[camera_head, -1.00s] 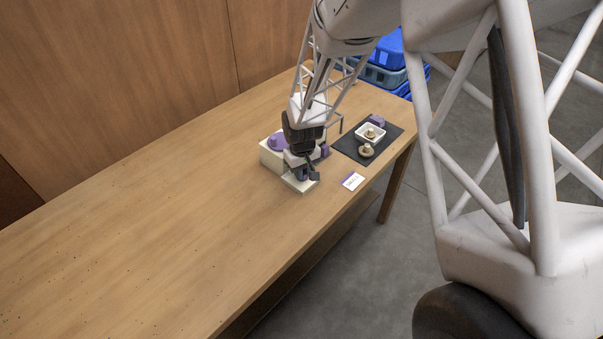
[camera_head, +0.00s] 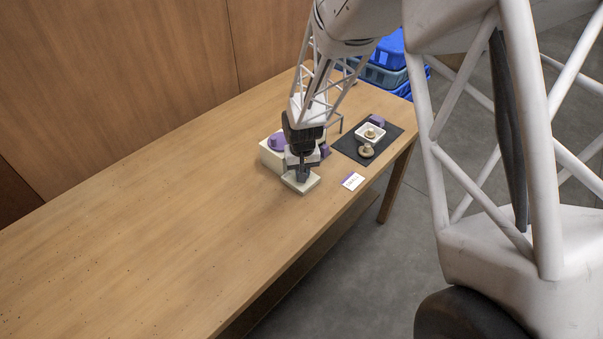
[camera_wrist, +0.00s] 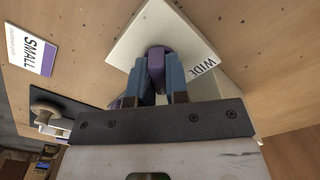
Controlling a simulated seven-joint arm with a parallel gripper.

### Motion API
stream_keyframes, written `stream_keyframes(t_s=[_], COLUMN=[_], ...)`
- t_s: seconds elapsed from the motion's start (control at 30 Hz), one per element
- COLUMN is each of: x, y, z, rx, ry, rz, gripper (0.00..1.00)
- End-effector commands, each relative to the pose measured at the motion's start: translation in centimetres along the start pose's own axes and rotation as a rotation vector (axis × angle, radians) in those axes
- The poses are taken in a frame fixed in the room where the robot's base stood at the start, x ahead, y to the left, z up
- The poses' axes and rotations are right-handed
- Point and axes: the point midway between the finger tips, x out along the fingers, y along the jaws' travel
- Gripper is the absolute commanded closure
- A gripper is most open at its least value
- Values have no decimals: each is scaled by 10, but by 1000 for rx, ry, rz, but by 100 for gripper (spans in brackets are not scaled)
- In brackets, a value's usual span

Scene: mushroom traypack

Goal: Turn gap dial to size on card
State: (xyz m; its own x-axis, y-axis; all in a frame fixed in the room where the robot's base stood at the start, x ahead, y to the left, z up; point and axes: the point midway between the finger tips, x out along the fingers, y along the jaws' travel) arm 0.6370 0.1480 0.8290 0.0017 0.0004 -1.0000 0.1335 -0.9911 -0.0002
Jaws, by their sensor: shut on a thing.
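The gap dial's purple knob (camera_wrist: 158,62) stands on a cream base (camera_wrist: 190,30); the base also shows in the head view (camera_head: 301,184). My gripper (camera_wrist: 160,82) is shut on the purple knob, one blue finger on each side. In the head view my gripper (camera_head: 303,178) points down over the base and hides the knob. The word WIDE is printed on the base at the right of the knob; any other marking is hidden. The card (camera_wrist: 33,50) reads SMALL in the wrist view and lies apart from the base; it also shows in the head view (camera_head: 353,181).
A cream box with a purple top (camera_head: 278,142) stands behind my gripper. A dark mat (camera_head: 346,147) at the right holds a white tray (camera_head: 371,133) with a mushroom, another mushroom (camera_head: 366,151) and a purple item (camera_head: 378,119). The table's left half is clear.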

Motion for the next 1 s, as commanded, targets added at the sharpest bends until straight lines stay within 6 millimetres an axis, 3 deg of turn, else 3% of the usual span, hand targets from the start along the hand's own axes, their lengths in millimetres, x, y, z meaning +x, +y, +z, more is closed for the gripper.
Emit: stream_keyframes(t_s=[0.03,0.5,1.0], x=[7,7,8], y=[1,0,0], z=[5,6,6], rx=[33,365,409], ry=[-12,-13,-14], rz=[1,4,4], gripper=[94,94,94])
